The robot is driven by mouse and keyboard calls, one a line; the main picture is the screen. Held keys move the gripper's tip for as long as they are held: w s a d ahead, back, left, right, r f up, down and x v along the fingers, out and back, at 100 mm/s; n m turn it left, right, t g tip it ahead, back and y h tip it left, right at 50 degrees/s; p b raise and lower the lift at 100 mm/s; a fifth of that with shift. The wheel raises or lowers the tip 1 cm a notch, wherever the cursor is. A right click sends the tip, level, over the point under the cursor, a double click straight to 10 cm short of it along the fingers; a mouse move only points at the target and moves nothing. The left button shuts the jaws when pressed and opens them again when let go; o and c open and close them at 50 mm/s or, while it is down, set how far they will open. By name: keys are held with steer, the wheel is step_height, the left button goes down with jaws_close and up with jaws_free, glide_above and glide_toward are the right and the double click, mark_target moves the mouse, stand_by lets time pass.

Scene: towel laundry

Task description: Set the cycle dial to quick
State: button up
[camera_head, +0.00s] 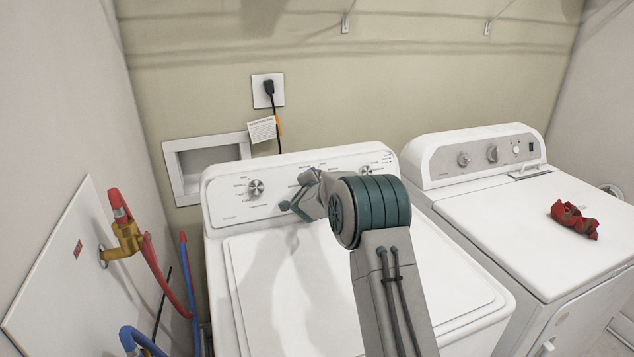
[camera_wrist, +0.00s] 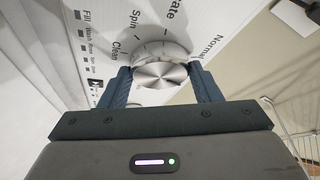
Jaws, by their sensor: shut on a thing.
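A round silver dial (camera_wrist: 160,74) stands on the white control panel in the wrist view. Its printed labels include "Normal", "Spin" and "Clean"; one more is cut off at "rate". My gripper (camera_wrist: 162,85) is shut on this dial, with one blue finger on each side. I cannot make out a pointer mark on the dial or the word "quick". In the head view my gripper (camera_head: 299,193) is at the middle of the washer's (camera_head: 218,215) panel and hides the dial and part of its labels.
A left knob (camera_head: 256,188) and a right knob (camera_head: 365,172) sit on the same panel. A dryer (camera_head: 470,215) stands to the right with a crumpled red cloth (camera_head: 574,219) on top. Red hose (camera_head: 155,275) and brass tap (camera_head: 124,242) are at the left wall.

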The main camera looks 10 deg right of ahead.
steer(key=o, duration=1)
steer(key=shift+d, duration=0.1)
steer(key=shift+b+v, duration=1.55)
steer(key=shift+v, duration=5.35)
